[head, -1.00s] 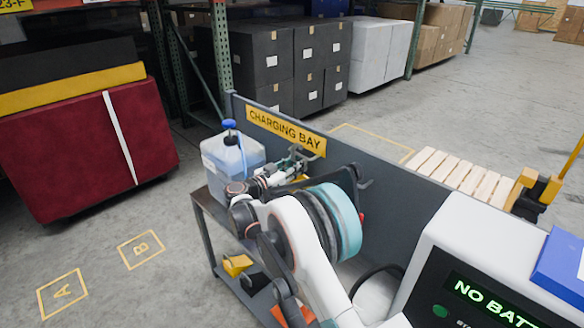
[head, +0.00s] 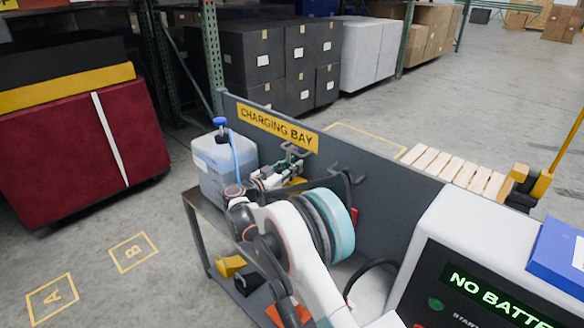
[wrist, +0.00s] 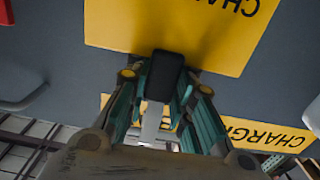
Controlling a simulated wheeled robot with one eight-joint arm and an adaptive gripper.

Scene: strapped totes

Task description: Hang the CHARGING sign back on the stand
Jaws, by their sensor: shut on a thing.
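The yellow CHARGING sign (wrist: 180,32) fills the top of the wrist view, its black lettering upside down and cut off by the frame. A small yellow part of it (head: 297,186) shows in the head view below my gripper (head: 292,163). My gripper (wrist: 165,85) is shut on a black tab at the sign's edge, between its green-lined fingers. The grey stand panel (head: 385,178) is behind it, with dark hooks (head: 346,174) to the right of my gripper. Whether the sign touches the panel or a hook cannot be told.
A fixed CHARGING BAY plate (head: 278,127) is on the panel's upper left. A liquid jug (head: 222,168) with a blue cap stands left of my gripper. A white charger (head: 480,255) with a green-lit display stands at the right. Open floor lies at the left.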

